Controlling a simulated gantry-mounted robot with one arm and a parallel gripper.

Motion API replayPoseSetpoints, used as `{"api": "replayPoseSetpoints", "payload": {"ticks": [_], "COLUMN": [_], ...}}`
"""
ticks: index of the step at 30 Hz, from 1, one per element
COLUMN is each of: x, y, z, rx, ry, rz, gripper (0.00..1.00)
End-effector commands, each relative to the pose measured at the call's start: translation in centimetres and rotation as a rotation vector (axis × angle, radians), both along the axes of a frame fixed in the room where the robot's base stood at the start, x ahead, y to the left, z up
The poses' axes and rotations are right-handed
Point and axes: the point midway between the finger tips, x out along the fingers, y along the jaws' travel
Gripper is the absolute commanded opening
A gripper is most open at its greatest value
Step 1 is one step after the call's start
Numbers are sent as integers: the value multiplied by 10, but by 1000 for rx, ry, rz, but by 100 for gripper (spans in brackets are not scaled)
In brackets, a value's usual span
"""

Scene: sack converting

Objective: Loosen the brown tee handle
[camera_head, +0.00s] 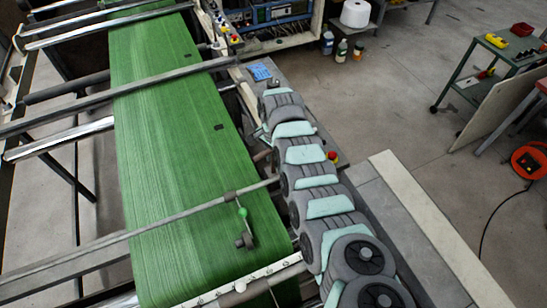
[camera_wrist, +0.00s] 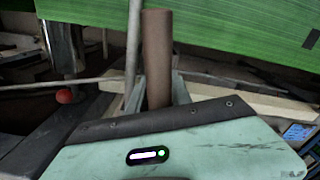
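The brown tee handle (camera_wrist: 157,58) shows in the wrist view as a plain brown bar, standing upright in the picture. My gripper (camera_wrist: 156,92) has its two grey-green fingers on either side of the bar's lower part. I see no clear gap between fingers and bar, but cannot tell whether they press on it. The bar's lower end is hidden behind the dark edge of my gripper's body. In the head view my grey and mint arm reaches up beside the machine; the fingers and brown handle cannot be made out there.
A green woven web (camera_head: 165,120) runs over metal rollers left of my arm; it also crosses the top of the wrist view (camera_wrist: 230,25). A red knob (camera_wrist: 65,96) sits below a metal cylinder. A blue panel (camera_head: 260,72) lies just beyond my arm.

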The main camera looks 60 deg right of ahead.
Motion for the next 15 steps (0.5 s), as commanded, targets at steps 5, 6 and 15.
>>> {"api": "replayPoseSetpoints", "payload": {"ticks": [5, 6, 15], "x": [0, 0, 0], "y": [0, 0, 0], "z": [0, 0, 0], "rx": [0, 0, 0], "ry": [0, 0, 0], "rz": [0, 0, 0], "gripper": [10, 6, 0]}}
